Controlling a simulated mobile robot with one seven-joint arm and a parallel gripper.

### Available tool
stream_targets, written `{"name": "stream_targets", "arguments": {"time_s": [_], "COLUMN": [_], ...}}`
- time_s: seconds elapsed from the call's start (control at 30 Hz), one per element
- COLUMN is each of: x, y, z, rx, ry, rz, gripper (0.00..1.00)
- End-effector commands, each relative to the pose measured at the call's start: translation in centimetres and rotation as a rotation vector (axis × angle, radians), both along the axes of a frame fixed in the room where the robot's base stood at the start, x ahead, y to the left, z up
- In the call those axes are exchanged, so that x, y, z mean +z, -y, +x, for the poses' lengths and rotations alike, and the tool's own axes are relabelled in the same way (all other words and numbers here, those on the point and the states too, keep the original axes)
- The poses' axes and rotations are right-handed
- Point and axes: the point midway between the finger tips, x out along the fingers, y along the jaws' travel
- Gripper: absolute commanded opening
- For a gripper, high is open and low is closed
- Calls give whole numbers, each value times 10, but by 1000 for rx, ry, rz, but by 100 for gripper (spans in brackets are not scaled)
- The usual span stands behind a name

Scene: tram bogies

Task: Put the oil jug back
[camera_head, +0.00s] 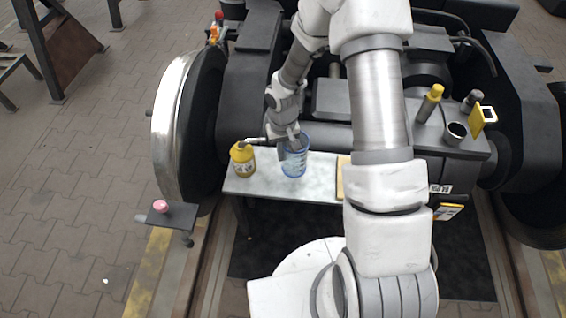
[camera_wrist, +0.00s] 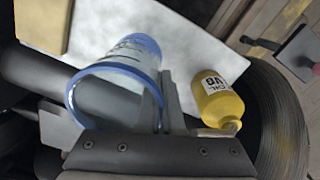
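A clear jug with a blue rim (camera_head: 296,163) stands on a light grey table under my gripper. It also shows in the wrist view (camera_wrist: 112,82), its rim facing the camera. My gripper (camera_head: 287,152) is at the jug's left side in the head view. In the wrist view its fingers (camera_wrist: 170,105) are close together right at the jug's rim. I cannot tell whether they are clamped on its wall or handle. A yellow spouted container (camera_head: 243,160) stands at the table's left end, apart from the jug. Its label is only partly legible in the wrist view (camera_wrist: 217,98).
The table (camera_head: 262,186) stands against a dark bogie with a large wheel (camera_head: 176,125) at left. A yellow-edged item (camera_head: 341,178) lies on the table to the right, partly behind my arm. A yellow-capped post (camera_head: 433,95) and a dark cup (camera_head: 456,133) are on the bogie.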

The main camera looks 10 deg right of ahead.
Motion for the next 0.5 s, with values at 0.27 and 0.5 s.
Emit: {"name": "stream_targets", "arguments": {"time_s": [0.27, 0.5], "x": [-39, -38], "y": [0, 0], "z": [0, 0], "rx": [0, 0], "ry": [-2, 1], "rz": [0, 0], "gripper": [0, 0]}}
